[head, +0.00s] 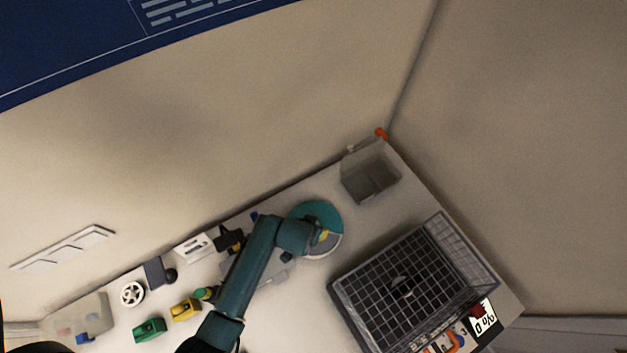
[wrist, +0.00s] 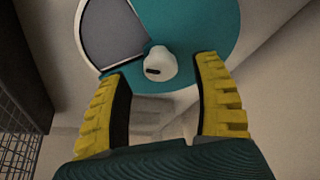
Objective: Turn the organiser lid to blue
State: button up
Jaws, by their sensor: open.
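The organiser's round teal lid (head: 318,212) lies at the back of the bench, partly under my arm. In the wrist view the lid (wrist: 195,28) is a teal disc with a pale rim and a dark grey sector (wrist: 110,30) at upper left. A white knob (wrist: 158,64) with a small dark mark stands at its middle. My gripper (wrist: 164,74) is open, with yellow ribbed fingers either side of the knob; I see no contact. In the head view my gripper (head: 322,237) is over the lid and mostly hidden by the arm. Which colour is selected cannot be told.
A grey wire basket (head: 345,297) stands to the right of the lid, and a clear bin (head: 370,182) behind it. Several small parts, including a green block (head: 150,328) and a white wheel (head: 132,293), lie at left. Bare bench lies between lid and basket.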

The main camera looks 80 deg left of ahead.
jog(key=x, duration=0.3)
jog(key=shift+w+a+f, duration=0.15)
jog(key=shift+f, duration=0.05)
grip_shut()
